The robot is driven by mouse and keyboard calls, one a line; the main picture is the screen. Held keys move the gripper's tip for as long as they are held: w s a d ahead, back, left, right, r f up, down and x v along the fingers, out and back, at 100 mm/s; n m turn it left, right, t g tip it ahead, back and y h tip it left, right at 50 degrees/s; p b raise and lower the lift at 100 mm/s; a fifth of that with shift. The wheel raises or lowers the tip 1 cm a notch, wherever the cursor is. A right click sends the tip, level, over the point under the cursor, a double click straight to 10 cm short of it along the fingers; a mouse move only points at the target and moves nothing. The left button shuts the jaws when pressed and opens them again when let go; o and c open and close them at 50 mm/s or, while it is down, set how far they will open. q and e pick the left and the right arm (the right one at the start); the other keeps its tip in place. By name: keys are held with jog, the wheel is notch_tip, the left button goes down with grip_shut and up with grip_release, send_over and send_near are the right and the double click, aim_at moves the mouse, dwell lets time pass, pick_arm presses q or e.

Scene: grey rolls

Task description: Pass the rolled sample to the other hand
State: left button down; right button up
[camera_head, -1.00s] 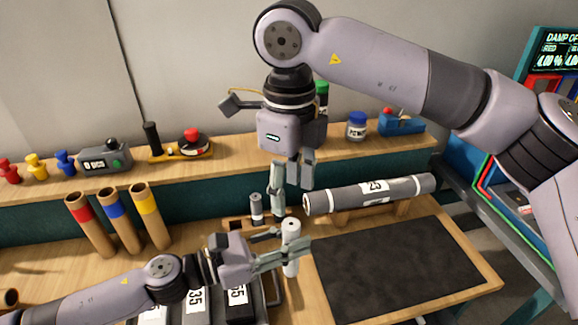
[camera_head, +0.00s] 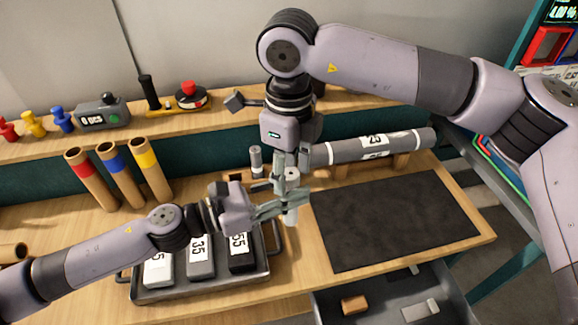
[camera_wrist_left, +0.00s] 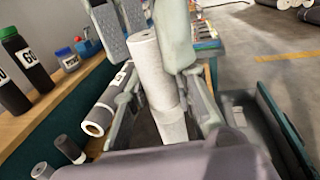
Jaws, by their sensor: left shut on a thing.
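The rolled sample is a small white roll (camera_head: 291,214), upright between my two grippers. It also shows large in the left wrist view (camera_wrist_left: 152,75). My left gripper (camera_head: 283,206) comes in from the left and is shut on the roll. My right gripper (camera_head: 291,183) points down from above, at the roll's upper end. Its fingers (camera_wrist_left: 150,30) stand apart, one on each side of the roll. Whether they touch the roll is hard to tell. The fingers hide part of the roll in the head view.
A long grey roll (camera_head: 345,151) lies on wooden supports close behind. A small grey roll (camera_head: 256,161) stands to the left. A tray (camera_head: 200,289) of labelled samples is below the left arm. A dark mat (camera_head: 395,220) lies at right, above an open drawer (camera_head: 385,305).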

jog(key=c, duration=0.9)
pick_arm(q)
jog(key=c, duration=1.2)
grip_release()
jog(key=shift+c, duration=0.2)
pick_arm(e)
grip_shut()
pick_arm(q)
jog(key=shift+a, duration=0.1)
